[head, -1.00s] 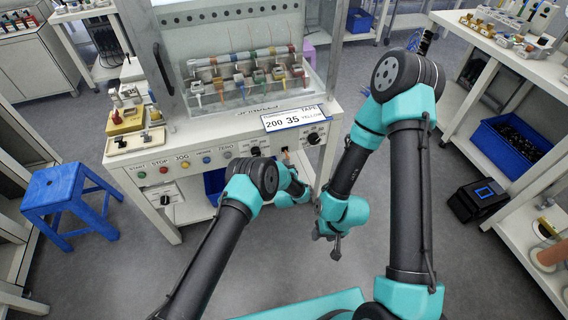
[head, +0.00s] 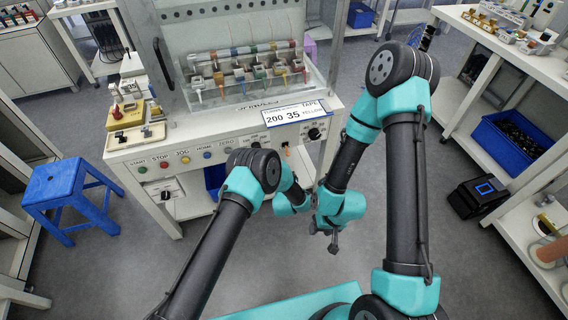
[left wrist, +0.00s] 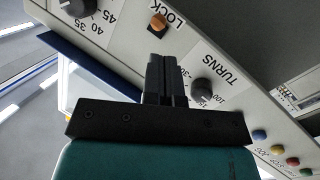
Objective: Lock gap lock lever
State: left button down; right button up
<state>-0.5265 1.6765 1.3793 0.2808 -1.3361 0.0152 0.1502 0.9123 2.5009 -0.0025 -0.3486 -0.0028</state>
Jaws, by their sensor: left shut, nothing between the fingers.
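The gap lock lever is a small orange tab (left wrist: 157,23) beside the printed word LOCK on the white machine panel in the left wrist view. It also shows as a tiny orange-brown mark (head: 286,150) in the head view. My left gripper (left wrist: 163,60) has its dark fingers together, with nothing between them. Its tips point at the panel just below the lever in the wrist view; whether they touch it I cannot tell. In the head view my left arm hides most of this gripper.
The TURNS knob (left wrist: 203,88) is close beside the left fingers. A black numbered knob (left wrist: 76,6) is on the lever's other side. A sign (head: 295,112) tops the panel above the lever. A blue stool (head: 60,185) stands at left.

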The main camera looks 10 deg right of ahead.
pick_arm(q)
jog(key=shift+v, duration=2.05)
jog(key=s+a+g+y, duration=0.1)
jog(key=s+a+g, duration=0.25)
jog(key=a, duration=0.95)
jog(key=s+a+g+y, duration=0.1)
jog(key=s+a+g, duration=0.3)
jog(key=a, duration=0.8)
jog(key=s+a+r+g, duration=0.2)
jog(key=s+a+g, duration=0.2)
jog(key=s+a, duration=0.3)
jog(key=s+a+r+n+g+h, duration=0.1)
jog(key=s+a+r+g, duration=0.2)
jog(key=s+a, duration=0.5)
jog(key=s+g, duration=0.1)
jog(key=s, duration=0.4)
jog(key=shift+r, duration=0.25)
